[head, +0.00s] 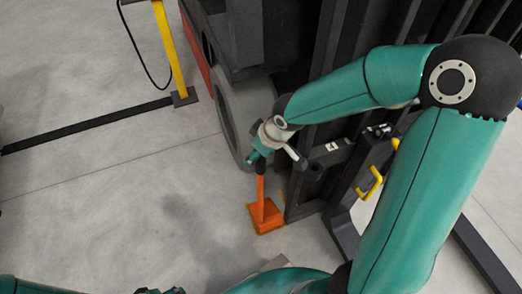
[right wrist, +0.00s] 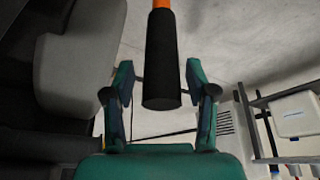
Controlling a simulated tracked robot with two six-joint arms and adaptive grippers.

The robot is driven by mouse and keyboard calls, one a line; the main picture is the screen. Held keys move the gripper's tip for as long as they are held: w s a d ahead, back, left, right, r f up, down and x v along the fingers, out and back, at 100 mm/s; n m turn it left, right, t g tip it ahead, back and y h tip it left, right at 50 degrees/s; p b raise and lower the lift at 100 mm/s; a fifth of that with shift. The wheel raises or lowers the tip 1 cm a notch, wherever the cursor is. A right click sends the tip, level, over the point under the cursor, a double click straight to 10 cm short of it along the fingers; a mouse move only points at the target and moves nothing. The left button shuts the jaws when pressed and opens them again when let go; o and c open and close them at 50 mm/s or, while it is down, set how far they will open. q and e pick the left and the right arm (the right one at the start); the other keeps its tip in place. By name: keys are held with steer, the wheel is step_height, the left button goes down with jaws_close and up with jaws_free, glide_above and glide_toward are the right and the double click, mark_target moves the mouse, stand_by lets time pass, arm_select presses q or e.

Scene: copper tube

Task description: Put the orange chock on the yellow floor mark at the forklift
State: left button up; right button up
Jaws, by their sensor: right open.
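The orange chock (head: 266,219) stands on the floor beside the forklift's front wheel, with its orange stick upright. A thin yellowish edge shows around its base; I cannot make out the rest of the floor mark. My right gripper (head: 259,158) is above the chock at the stick's black grip. In the right wrist view the black grip (right wrist: 161,88) lies between the two spread fingers, with a gap on each side. The chock's base is outside that view. Small dark and teal parts at the head view's bottom edge may be my left gripper (head: 160,291), mostly cut off.
The forklift's grey wheel (head: 241,112) and dark mast (head: 315,100) stand close to my right gripper. A yellow handle (head: 371,184) is to the right. A yellow post (head: 170,50) stands at the upper left. The floor left of the chock is clear.

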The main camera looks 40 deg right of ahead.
arm_select(q)
step_height(320, 180, up, 5)
steer(key=p, duration=0.4)
steer(key=shift+f+p, duration=0.1)
steer(key=shift+p, duration=0.25)
arm_select(e)
steer(key=v, duration=1.2)
steer(key=shift+f, duration=0.1)
